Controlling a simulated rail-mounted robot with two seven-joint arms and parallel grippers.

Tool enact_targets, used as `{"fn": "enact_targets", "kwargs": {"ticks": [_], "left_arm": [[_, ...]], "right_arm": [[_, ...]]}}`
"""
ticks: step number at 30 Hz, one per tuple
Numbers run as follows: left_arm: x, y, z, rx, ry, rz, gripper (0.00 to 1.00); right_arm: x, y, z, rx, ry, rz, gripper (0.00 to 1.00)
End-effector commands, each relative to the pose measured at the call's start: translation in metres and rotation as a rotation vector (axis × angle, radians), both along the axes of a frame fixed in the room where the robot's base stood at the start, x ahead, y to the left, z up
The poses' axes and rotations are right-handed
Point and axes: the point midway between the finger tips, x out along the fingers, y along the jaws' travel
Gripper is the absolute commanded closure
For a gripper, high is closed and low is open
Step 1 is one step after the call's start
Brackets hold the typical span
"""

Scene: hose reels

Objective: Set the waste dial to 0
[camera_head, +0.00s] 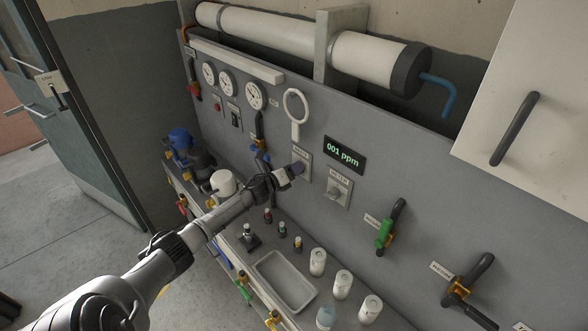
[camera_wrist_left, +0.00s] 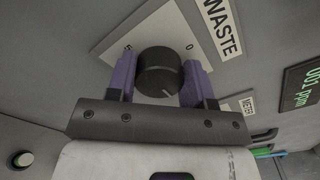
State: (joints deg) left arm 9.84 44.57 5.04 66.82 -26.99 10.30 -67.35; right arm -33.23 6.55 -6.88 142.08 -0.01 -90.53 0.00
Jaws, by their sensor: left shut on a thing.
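The waste dial is a round black knob (camera_wrist_left: 158,72) on a pale plate below the WASTE label (camera_wrist_left: 222,28) in the left wrist view. A short light mark on the knob's face points toward the lower right, not at the 0. My left gripper (camera_head: 294,171) is at the wall panel, and its purple fingers (camera_wrist_left: 160,78) are shut on the knob from both sides. In the head view the gripper hides the knob. My right gripper is out of view.
A display reading 001 ppm (camera_head: 345,155) and the METER switch (camera_head: 337,193) sit right of the gripper. A white ring handle (camera_head: 296,106) is above. Below are small bottles (camera_head: 282,228), a grey tray (camera_head: 262,267) and white canisters (camera_head: 342,284). Valve handles (camera_head: 388,232) stick out farther right.

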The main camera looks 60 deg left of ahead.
Motion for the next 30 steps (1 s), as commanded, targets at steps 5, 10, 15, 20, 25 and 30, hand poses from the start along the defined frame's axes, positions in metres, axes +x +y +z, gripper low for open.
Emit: {"fn": "enact_targets", "kwargs": {"ticks": [5, 10, 15, 20, 25, 30], "left_arm": [[0.000, 0.000, 0.000, -0.155, -0.027, 0.000, 0.76], [0.000, 0.001, 0.000, -0.314, -0.055, 0.000, 0.76], [0.000, 0.001, -0.001, -0.475, -0.083, 0.000, 0.76], [0.000, 0.002, -0.001, -0.625, -0.109, 0.002, 0.76], [0.000, 0.002, -0.002, -0.784, -0.137, 0.000, 0.76], [0.000, 0.002, -0.003, -0.943, -0.165, 0.000, 0.76]], "right_arm": [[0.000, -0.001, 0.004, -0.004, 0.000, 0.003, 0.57], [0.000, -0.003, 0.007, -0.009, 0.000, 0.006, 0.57], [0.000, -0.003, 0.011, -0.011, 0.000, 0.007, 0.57], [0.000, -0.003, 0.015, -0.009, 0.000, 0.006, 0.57], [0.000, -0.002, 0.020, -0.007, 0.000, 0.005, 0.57], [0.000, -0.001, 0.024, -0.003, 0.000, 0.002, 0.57]]}}
